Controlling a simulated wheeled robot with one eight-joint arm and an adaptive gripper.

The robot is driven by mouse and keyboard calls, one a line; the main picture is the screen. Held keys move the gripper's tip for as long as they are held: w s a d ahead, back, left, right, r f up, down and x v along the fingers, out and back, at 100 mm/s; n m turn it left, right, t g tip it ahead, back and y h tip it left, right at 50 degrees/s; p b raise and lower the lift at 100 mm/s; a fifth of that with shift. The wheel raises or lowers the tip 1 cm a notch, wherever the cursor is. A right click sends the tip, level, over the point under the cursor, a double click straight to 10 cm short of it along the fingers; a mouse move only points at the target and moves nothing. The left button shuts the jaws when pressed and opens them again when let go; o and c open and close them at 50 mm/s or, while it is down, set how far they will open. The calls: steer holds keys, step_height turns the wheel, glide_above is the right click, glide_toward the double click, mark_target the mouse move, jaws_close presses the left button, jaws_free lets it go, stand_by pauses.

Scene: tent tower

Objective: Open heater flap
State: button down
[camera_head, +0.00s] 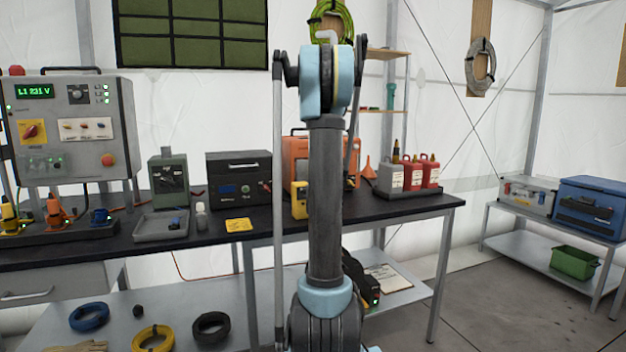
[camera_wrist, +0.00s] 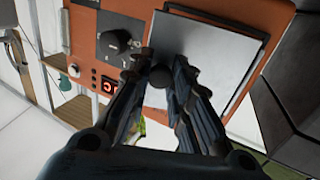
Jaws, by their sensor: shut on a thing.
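The orange heater (camera_wrist: 110,22) fills the upper part of the wrist view, seen tilted. Its flap (camera_wrist: 205,50) is a flat grey panel in a dark frame. A round black knob (camera_wrist: 160,76) sits at the flap's left edge. My gripper (camera_wrist: 157,70) is shut on this knob, with one dark finger on each side. I cannot tell whether the flap stands slightly out of its frame. In the head view the orange heater (camera_head: 295,147) stands on the dark bench, mostly hidden behind my arm. My gripper is hidden there.
On the heater's face are a black dial (camera_wrist: 117,42) and a lit red switch (camera_wrist: 108,86). On the bench (camera_head: 400,207), a black box (camera_head: 238,178) stands left of the heater, a yellow meter (camera_head: 299,200) in front, and red bottles (camera_head: 430,172) to the right.

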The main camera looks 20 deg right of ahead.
steer(key=shift+a, duration=0.15)
steer(key=c, duration=1.4)
jaws_free()
steer(key=shift+c, duration=0.2)
step_height(320, 180, up, 10)
steer(key=shift+f, duration=0.1)
